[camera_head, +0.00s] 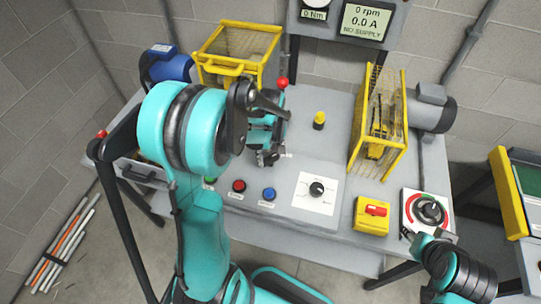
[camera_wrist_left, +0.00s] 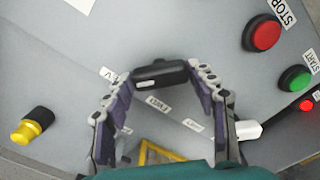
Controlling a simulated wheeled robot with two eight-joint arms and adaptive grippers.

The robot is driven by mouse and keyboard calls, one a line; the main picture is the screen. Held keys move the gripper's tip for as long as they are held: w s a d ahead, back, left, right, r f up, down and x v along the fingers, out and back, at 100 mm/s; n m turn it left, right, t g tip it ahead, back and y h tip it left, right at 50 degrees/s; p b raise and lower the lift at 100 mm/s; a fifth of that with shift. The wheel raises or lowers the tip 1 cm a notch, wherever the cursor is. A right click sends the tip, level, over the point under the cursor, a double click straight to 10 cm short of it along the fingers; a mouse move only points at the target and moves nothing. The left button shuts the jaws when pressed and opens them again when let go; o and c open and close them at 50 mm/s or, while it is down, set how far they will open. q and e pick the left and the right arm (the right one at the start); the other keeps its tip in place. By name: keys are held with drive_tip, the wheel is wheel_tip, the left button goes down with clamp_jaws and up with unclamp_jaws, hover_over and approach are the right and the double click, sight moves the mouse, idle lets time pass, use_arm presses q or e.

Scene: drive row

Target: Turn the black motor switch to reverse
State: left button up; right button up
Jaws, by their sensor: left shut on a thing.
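The black motor switch (camera_wrist_left: 160,73) shows in the left wrist view as a dark bar-shaped handle with a white mark. It sits between the two fingers of my left gripper (camera_wrist_left: 159,80), which is shut on it. In the head view my left gripper (camera_head: 268,152) is down at the bench panel and hides the switch. My right gripper (camera_head: 411,236) is at the lower right, beside the red-green dial; its opening is unclear.
The bench (camera_head: 330,110) carries a red button (camera_head: 239,186), a blue button (camera_head: 269,194), a black knob on a white plate (camera_head: 316,187), a yellow-black button (camera_head: 319,120), a yellow box with red switch (camera_head: 372,214) and a dial (camera_head: 428,210). Yellow guards (camera_head: 378,120) stand behind. The display reads 0 rpm, NO SUPPLY.

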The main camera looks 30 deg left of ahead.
sight(271, 157)
use_arm(q)
drive_tip(key=shift+m, duration=0.6)
drive_tip(key=o, duration=1.2)
drive_tip(key=shift+c, duration=0.2)
wheel_tip(271, 157, up, 12)
drive_tip(key=s+d+r+m+t, duration=0.1)
drive_tip(key=s+d+m+t, duration=0.6)
drive_tip(key=s+d+m, duration=0.3)
drive_tip(key=shift+s+d+r+m, duration=0.3)
drive_tip(key=shift+s+r+m, duration=0.1)
drive_tip(key=shift+s+m, duration=0.25)
